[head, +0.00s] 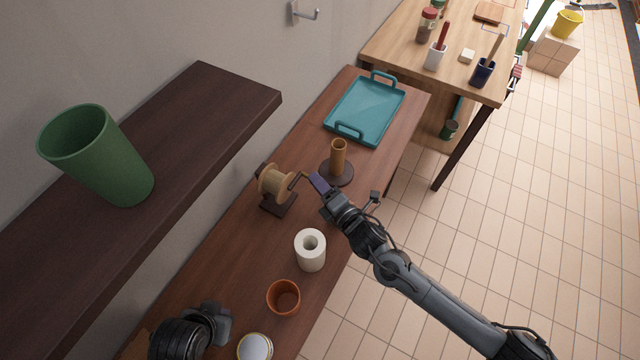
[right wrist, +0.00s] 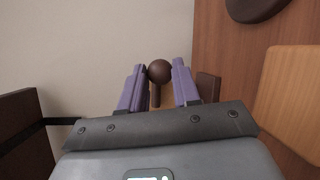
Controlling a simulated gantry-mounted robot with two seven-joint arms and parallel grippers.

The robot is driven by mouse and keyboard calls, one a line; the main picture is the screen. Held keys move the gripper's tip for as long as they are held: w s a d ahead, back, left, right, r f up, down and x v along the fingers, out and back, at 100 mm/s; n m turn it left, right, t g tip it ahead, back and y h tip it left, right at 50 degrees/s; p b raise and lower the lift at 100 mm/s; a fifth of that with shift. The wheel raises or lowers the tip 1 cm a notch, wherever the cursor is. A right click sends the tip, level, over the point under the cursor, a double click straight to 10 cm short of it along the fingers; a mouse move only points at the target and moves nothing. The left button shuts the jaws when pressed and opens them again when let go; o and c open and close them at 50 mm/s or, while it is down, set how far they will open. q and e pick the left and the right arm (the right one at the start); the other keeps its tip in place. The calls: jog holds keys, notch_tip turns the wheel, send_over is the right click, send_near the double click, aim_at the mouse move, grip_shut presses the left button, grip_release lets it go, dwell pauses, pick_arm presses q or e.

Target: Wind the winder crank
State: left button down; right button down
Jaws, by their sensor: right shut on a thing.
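The winder (head: 275,186) stands on the brown bench, with a tan spool on a dark stand. Its thin crank arm (head: 297,180) reaches out on the right side, toward my right gripper (head: 319,183). In the right wrist view, a dark round crank knob (right wrist: 159,72) shows between the purple fingers of my right gripper (right wrist: 157,84). My right gripper is shut on this crank handle; how firmly the fingers touch it is hard to see. My left gripper cannot be made out in either view.
A brown upright tube on a dark round base (head: 338,160) stands close behind my right gripper. A teal tray (head: 365,110) lies farther back. A white roll (head: 310,250) and an orange cup (head: 284,297) stand nearer. A dark shelf (head: 190,130) with a green cup (head: 98,155) is at left.

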jog(key=shift+r, duration=0.1)
pick_arm(q)
jog(key=shift+d, duration=0.1)
pick_arm(e)
jog(key=c, duration=0.8)
grip_release()
jog(key=shift+s, duration=0.15)
pick_arm(q)
jog(key=shift+r, duration=0.15)
jog(key=shift+r+p, duration=0.6)
jog(key=shift+p, duration=0.15)
pick_arm(e)
jog(key=v, duration=1)
jog(key=shift+s+d, duration=0.2)
